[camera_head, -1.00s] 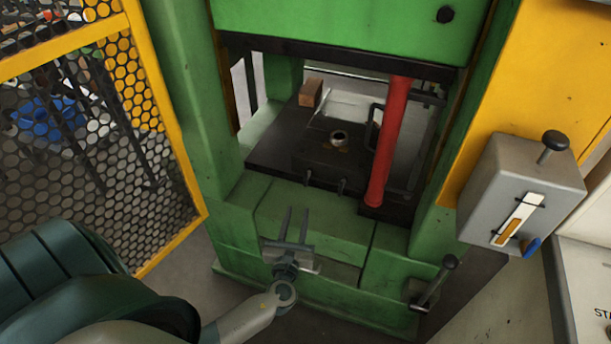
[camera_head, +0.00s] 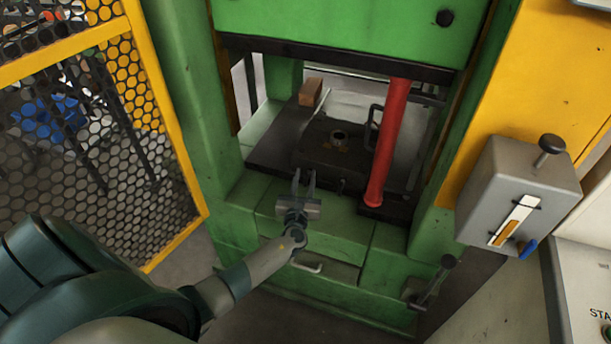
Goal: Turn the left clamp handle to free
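My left gripper (camera_head: 303,181) reaches up from the lower left to the front of the dark die block (camera_head: 318,155) in the green press. Its two fingers are apart, with a gap between them. The fingertips are at the place of the left clamp handle, which they mostly cover. I cannot tell whether they touch it. The right clamp handle (camera_head: 341,186) is a small dark stub on the block's front edge, to the right of the fingers. My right gripper is not in view.
A red post (camera_head: 388,145) stands right of the block. A brown block (camera_head: 310,92) lies at the back left of the press bed. A yellow mesh guard (camera_head: 165,125) is on the left. A grey lever box (camera_head: 520,190) and a lower lever (camera_head: 435,280) are on the right.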

